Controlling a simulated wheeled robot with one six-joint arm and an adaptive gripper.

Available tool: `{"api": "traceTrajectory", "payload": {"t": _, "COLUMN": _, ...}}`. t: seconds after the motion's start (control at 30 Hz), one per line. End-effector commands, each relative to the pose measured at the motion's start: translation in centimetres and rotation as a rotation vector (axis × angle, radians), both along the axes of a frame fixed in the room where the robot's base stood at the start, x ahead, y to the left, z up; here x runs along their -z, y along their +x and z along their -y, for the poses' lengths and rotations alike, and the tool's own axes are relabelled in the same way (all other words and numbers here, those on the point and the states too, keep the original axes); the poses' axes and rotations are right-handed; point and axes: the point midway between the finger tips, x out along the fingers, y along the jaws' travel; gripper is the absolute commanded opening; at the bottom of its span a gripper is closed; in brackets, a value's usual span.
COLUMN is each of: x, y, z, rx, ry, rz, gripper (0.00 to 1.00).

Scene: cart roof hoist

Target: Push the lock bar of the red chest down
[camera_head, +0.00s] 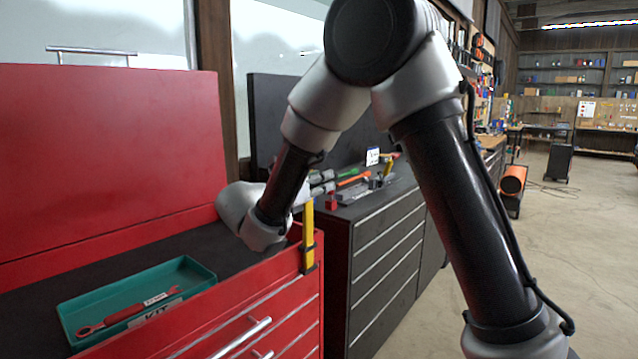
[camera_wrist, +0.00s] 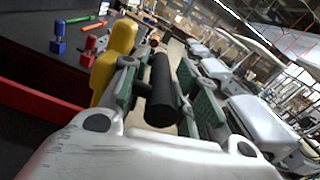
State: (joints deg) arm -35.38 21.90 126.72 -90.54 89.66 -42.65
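The red chest (camera_head: 262,290) stands at the left with its lid raised. Its yellow lock bar (camera_head: 308,232) stands upright at the front right corner; its lower part sits in a dark bracket. In the wrist view the yellow bar (camera_wrist: 112,55) is just left of my gripper (camera_wrist: 165,85). A black cylinder, seemingly a grip on the lock bar (camera_wrist: 161,95), lies between my green-padded fingers. The fingers are spread, with gaps showing beside the cylinder, so my gripper appears open around it. In the head view my wrist is beside the bar and hides the fingers.
A teal tray (camera_head: 190,262) with a red wrench (camera_head: 125,314) lies in the chest. A dark tool cabinet (camera_head: 385,262) with tools on top stands close to the right of the chest. Open floor (camera_head: 540,230) lies farther right.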

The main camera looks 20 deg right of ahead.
Motion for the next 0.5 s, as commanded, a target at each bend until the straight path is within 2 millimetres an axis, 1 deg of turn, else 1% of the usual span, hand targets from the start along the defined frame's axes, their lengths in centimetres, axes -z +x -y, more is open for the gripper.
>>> {"api": "traceTrajectory", "payload": {"t": 0.07, "x": -0.01, "y": 0.0, "z": -0.01, "rx": 0.0, "ry": 0.0, "rz": 0.0, "gripper": 0.3}}
{"api": "traceTrajectory", "payload": {"t": 0.2, "x": -0.01, "y": -0.01, "z": -0.02, "rx": 0.0, "ry": 0.0, "rz": 0.0, "gripper": 0.04}}
{"api": "traceTrajectory", "payload": {"t": 0.23, "x": -0.01, "y": -0.02, "z": -0.03, "rx": 0.0, "ry": 0.0, "rz": 0.0, "gripper": 0.0}}
{"api": "traceTrajectory", "payload": {"t": 0.5, "x": 0.25, "y": -0.02, "z": -0.03, "rx": 0.0, "ry": -0.001, "rz": -0.001, "gripper": 0.0}}
